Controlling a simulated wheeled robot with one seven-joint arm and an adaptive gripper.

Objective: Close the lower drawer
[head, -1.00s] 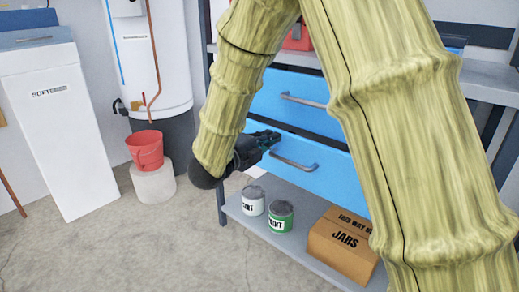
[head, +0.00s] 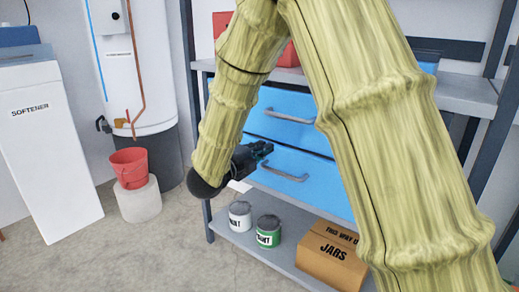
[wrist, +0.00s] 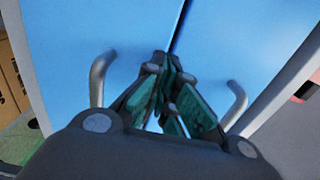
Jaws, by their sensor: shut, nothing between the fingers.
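The lower drawer (head: 322,183) has a blue front with a grey bar handle (head: 277,168), below the blue upper drawer (head: 292,103). Its front looks roughly level with the upper one in the head view; any small gap is hard to judge. My gripper (head: 266,149) is shut and empty, in front of the drawers near the lower drawer's upper left part. In the wrist view, my gripper's fingertips (wrist: 164,58) point at the dark seam between two blue fronts, with a handle to each side. Contact with a front cannot be told.
Two paint cans (head: 268,231) and a cardboard jars box (head: 332,255) stand on the shelf below. A red bucket (head: 129,168) sits on a white stand at left, near a white water heater (head: 134,70). The floor in front is clear.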

